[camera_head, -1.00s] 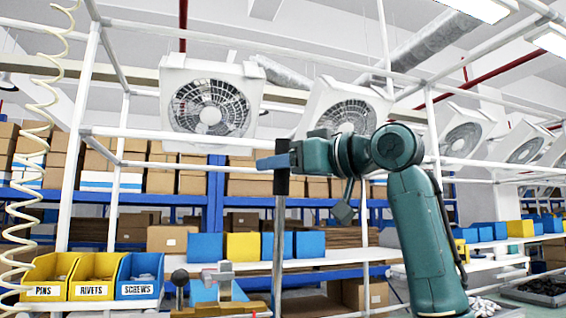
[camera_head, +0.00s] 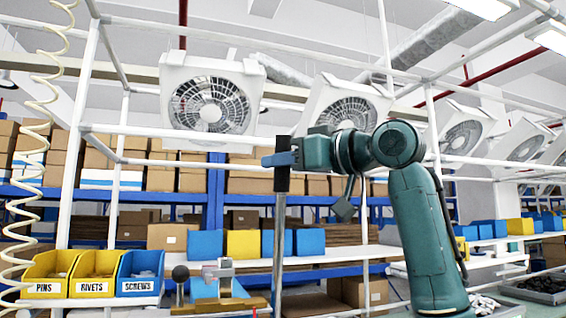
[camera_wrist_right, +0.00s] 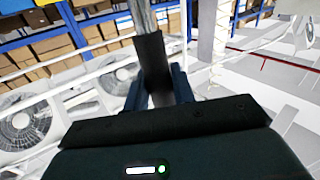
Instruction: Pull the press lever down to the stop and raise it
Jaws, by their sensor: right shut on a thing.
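The press lever (camera_head: 280,230) is a grey upright rod with a black grip (camera_head: 282,165) at its top, standing close to vertical in the head view. My right gripper (camera_head: 281,160) comes in from the right, and its blue fingers are shut on the black grip. In the right wrist view the black grip (camera_wrist_right: 153,62) sits between the two blue fingers (camera_wrist_right: 158,92), with the grey rod (camera_wrist_right: 143,16) running away from it. The lever's lower end is out of sight at the bottom of the head view. My left gripper is not in view.
Yellow and blue bins labelled PINS (camera_head: 48,275), RIVETS (camera_head: 96,275) and SCREWS (camera_head: 140,275) stand at the lower left. A small fixture with a dark knob (camera_head: 180,273) is left of the rod. A coiled hose (camera_head: 45,110) hangs at far left. White frame bars cross behind the lever.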

